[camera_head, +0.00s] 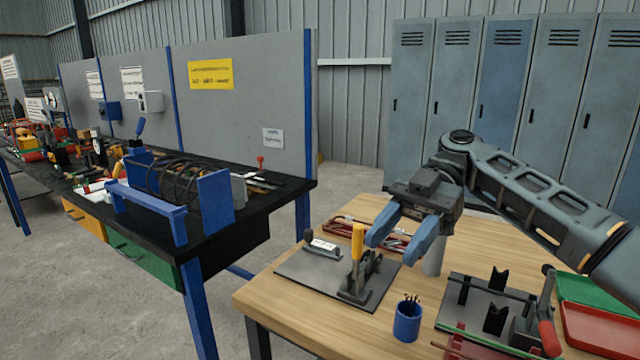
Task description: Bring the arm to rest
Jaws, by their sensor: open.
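My arm reaches in from the right edge over the wooden table (290,315). My gripper (396,250) is open, with two blue fingers spread apart and nothing seen between them. It hangs above the back of the table, just right of a toggle clamp with a yellow handle (358,242). I cannot tell whether a finger touches that handle; there seems to be a small gap. A white cylinder (434,262) stands below and behind the right finger, partly hidden by it.
The clamp stands on a grey plate (312,275). A blue cup (408,322) with small rods is in front. A fixture with V-blocks (497,316) and a red-handled lever (549,338) sits at right, beside green (590,298) and red trays (605,332). A black workbench (270,200) is left; lockers (505,75) stand behind.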

